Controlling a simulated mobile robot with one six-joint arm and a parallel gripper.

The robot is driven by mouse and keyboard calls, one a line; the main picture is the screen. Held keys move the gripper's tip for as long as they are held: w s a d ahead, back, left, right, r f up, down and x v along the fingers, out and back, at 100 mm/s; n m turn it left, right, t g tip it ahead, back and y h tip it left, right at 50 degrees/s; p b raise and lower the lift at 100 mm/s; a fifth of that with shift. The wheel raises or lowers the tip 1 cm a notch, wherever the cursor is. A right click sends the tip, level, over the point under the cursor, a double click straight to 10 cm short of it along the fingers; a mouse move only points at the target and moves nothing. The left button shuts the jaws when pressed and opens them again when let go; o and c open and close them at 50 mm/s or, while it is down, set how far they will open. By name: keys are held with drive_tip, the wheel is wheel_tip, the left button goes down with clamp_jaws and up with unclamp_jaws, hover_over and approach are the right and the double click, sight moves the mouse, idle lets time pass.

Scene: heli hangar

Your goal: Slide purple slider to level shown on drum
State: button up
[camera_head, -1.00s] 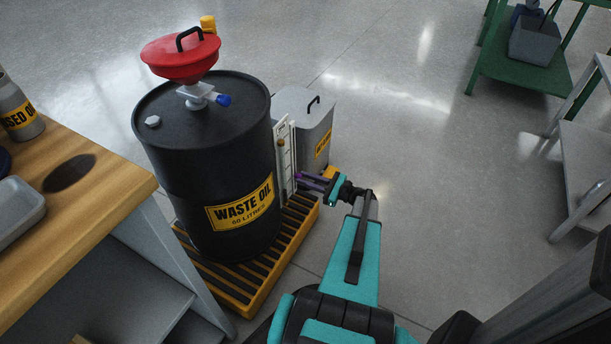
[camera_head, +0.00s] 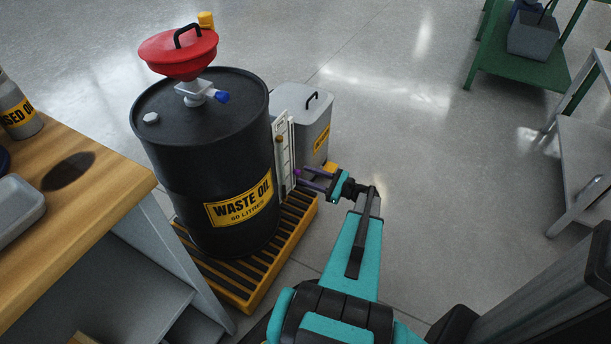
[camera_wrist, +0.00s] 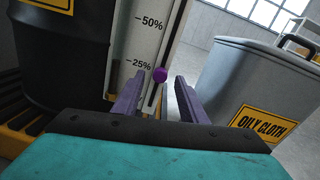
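The purple slider (camera_wrist: 160,75) is a round knob on the white gauge board beside the drum. In the wrist view it appears close to the height of the 25% mark, well below the 50% mark. It also shows in the head view (camera_head: 297,172). The white gauge board (camera_wrist: 146,40) stands upright against the black waste oil drum (camera_head: 205,165). A small brownish marker (camera_head: 279,139) shows higher on the board; its exact reading is too small to tell. My gripper (camera_wrist: 159,80) is open, its two purple fingers on either side of the knob with gaps visible.
A grey oily cloth bin (camera_wrist: 245,70) stands close on the right of my gripper. The drum rests on a yellow slatted pallet (camera_head: 265,262).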

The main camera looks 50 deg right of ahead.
drive_tip(key=p+v, duration=0.2)
drive_tip(key=v, duration=1)
drive_tip(key=shift+s, duration=0.1)
drive_tip(key=shift+s, duration=0.1)
